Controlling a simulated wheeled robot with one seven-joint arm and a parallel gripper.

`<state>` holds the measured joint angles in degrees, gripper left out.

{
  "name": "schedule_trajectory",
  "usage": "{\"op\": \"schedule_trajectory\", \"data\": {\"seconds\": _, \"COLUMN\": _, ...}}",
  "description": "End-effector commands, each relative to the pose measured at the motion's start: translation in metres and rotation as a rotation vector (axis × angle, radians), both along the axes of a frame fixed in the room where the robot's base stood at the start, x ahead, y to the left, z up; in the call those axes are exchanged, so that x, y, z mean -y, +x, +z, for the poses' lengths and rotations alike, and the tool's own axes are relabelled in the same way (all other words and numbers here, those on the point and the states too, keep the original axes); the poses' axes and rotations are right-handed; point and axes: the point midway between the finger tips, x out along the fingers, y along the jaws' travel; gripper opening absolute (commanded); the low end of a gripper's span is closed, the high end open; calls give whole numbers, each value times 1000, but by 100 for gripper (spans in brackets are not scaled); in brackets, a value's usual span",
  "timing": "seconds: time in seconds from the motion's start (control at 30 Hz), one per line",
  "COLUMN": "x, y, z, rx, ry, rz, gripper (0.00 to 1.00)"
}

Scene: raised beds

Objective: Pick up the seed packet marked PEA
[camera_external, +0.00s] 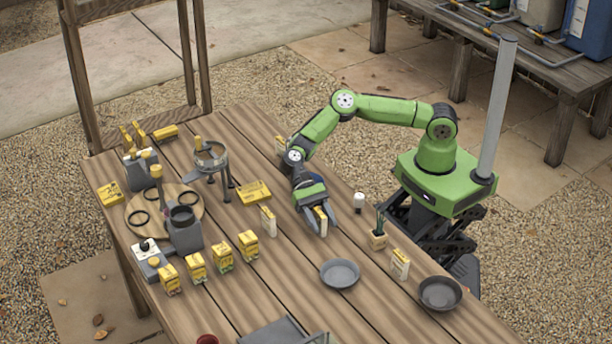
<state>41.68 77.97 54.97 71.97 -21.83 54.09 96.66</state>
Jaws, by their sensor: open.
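Several small upright packets stand on the wooden table (300,262); their lettering is too small to read, so I cannot tell which is marked PEA. My gripper (319,222) points down near the table's right side, with its fingers apart around a white-and-yellow packet (321,221). I cannot tell whether either finger touches it. A similar pale packet (268,221) stands to the left, and another (400,264) stands to the right near the table edge. Yellow packets with pictures stand in a row at the left, one of them here (222,260).
A grey dish (340,273) and a darker bowl (440,293) sit in front of my gripper. A small white pot (359,202) and a planted pot (378,238) stand to its right. A tripod stand (211,158) and a round board (140,225) are at the left.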

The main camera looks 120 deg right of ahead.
Motion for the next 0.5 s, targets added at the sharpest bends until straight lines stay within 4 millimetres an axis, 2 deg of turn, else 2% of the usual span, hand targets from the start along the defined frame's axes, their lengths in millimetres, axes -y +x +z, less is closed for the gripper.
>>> {"op": "schedule_trajectory", "data": {"seconds": 0.27, "x": -5, "y": 1, "z": -1, "rx": 1, "ry": -1, "rz": -2, "gripper": 47}}
{"op": "schedule_trajectory", "data": {"seconds": 0.5, "x": -5, "y": 1, "z": -1, "rx": 1, "ry": -1, "rz": -2, "gripper": 11}}
